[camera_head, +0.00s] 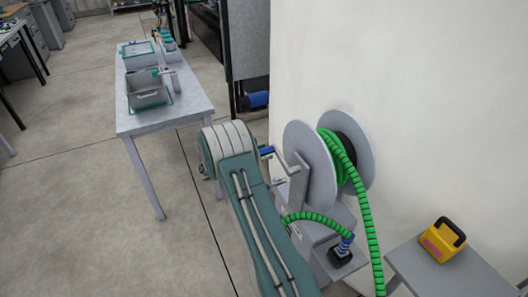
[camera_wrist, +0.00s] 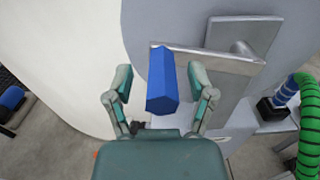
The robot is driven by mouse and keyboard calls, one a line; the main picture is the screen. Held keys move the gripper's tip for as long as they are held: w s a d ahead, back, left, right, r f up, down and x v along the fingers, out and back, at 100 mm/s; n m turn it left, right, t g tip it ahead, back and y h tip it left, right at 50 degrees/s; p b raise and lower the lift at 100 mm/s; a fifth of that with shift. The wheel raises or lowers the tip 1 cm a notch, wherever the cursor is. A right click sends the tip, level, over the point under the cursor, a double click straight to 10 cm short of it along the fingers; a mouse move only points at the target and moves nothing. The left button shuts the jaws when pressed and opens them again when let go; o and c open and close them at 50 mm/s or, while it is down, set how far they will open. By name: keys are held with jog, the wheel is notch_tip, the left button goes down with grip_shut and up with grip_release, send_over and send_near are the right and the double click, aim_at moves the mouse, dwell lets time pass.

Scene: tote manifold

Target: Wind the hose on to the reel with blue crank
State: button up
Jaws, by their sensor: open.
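The hose reel (camera_head: 302,140) has two grey discs beside the white wall, with green ribbed hose (camera_head: 349,160) wound between them and one length hanging down in front. The blue crank handle (camera_head: 267,151) sticks out left of the reel on a pale crank arm. In the wrist view the blue handle (camera_wrist: 163,82) lies between the fingers of my gripper (camera_wrist: 160,74), which is open with a gap on both sides. The grey crank arm (camera_wrist: 218,72) runs right from the handle. In the head view my arm hides the gripper.
A grey stand under the reel bears a dark fitting (camera_head: 340,256) with a blue collar, joined to a green hose. A yellow case (camera_head: 442,240) sits on a grey side table (camera_head: 420,270). A table (camera_head: 195,100) with a grey tote (camera_head: 149,92) stands at left.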

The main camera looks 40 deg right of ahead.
jog(key=shift+a, duration=0.1)
grip_shut()
jog(key=shift+r, duration=0.15)
